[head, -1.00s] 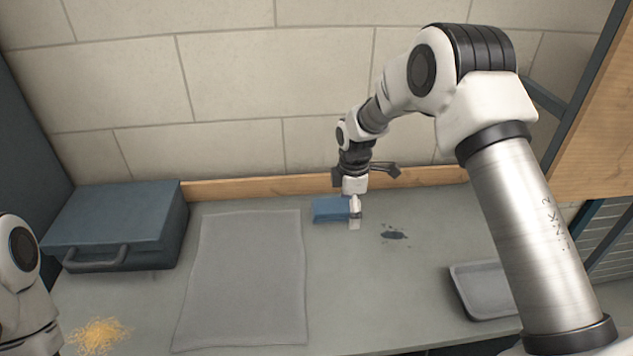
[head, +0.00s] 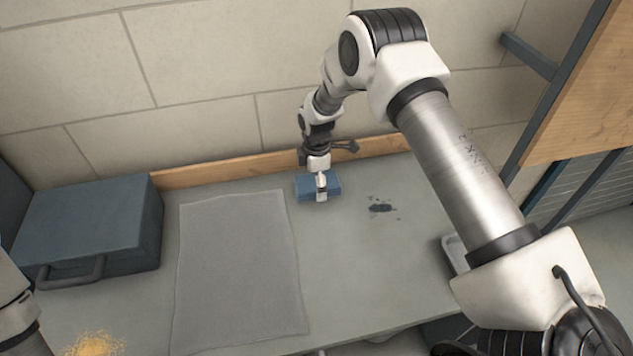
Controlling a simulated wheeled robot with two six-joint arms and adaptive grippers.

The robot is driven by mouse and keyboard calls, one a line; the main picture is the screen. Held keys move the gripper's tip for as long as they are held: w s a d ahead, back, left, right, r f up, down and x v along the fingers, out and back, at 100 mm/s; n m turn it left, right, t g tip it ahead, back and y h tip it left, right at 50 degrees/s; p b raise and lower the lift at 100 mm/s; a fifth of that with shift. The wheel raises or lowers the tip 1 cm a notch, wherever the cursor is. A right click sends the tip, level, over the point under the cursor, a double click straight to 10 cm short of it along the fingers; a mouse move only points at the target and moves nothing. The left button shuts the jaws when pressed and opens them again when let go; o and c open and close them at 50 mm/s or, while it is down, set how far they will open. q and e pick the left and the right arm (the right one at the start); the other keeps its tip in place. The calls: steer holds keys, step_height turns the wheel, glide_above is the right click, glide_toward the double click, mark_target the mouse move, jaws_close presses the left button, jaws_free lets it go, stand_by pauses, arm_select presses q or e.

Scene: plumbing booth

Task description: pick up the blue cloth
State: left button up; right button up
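The blue cloth (head: 333,185) is a small folded block lying on the grey worktop near the back wooden strip. My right gripper (head: 321,190) points down at the middle of the cloth and covers part of it. Its fingers look narrow and line up front to back, so I cannot tell whether they are shut on the cloth or around it with a gap. My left arm shows only as a link at the left edge; its gripper is out of view.
A grey mat (head: 235,265) lies flat left of the cloth. A blue toolbox (head: 95,225) stands at the left. A dark stain (head: 382,208) is right of the cloth. Yellow shavings (head: 95,345) lie front left. A grey tray (head: 452,252) is partly hidden behind my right arm.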

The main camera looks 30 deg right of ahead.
steer(key=shift+s+r, duration=0.1)
steer(key=shift+c, duration=0.7)
steer(key=shift+s+r, duration=0.1)
steer(key=c, duration=1.1)
steer(key=shift+o, duration=0.2)
